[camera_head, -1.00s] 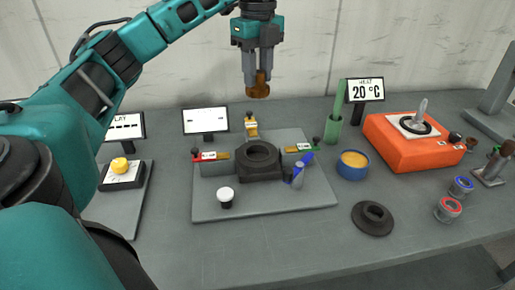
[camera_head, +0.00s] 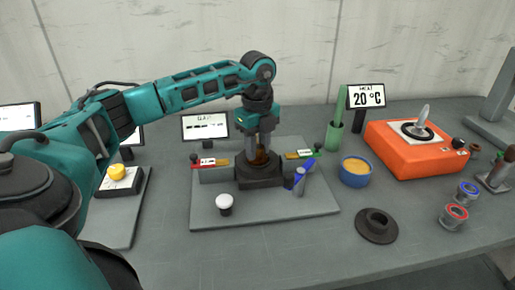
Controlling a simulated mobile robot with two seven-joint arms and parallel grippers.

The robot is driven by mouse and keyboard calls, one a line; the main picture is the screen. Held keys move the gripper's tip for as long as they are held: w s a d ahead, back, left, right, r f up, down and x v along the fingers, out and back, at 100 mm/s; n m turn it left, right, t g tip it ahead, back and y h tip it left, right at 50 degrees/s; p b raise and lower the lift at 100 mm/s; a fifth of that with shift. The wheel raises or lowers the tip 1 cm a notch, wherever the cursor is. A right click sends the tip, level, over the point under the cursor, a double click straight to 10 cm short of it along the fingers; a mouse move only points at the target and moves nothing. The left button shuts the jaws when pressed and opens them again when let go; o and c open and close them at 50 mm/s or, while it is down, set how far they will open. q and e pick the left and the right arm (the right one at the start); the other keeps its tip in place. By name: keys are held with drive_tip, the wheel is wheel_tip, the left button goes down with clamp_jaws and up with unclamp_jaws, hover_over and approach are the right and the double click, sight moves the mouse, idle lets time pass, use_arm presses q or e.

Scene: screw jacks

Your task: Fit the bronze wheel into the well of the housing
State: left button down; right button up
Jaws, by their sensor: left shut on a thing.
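The black housing (camera_head: 259,180) stands on a grey base plate, with its round well facing up. My left gripper (camera_head: 259,156) points straight down right over the housing and is shut on the bronze wheel (camera_head: 260,156). The wheel shows as a brown strip between the fingers, at the mouth of the well. The fingers and the housing's rim hide its lower part, so I cannot tell how deep it sits or whether it touches. My right gripper is not in view.
A blue bowl (camera_head: 355,171), an orange heater (camera_head: 415,149) and a dark flanged ring (camera_head: 376,225) lie to the right.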

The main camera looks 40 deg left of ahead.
sight(258, 147)
use_arm(q)
drive_tip(key=shift+f, duration=0.3)
drive_tip(key=shift+f, duration=0.1)
drive_tip(key=c, duration=0.8)
unclamp_jaws()
drive_tip(key=shift+w+r, duration=0.1)
drive_tip(key=shift+r, duration=0.35)
wheel_tip(258, 147, up, 11)
drive_tip(key=shift+r, duration=0.15)
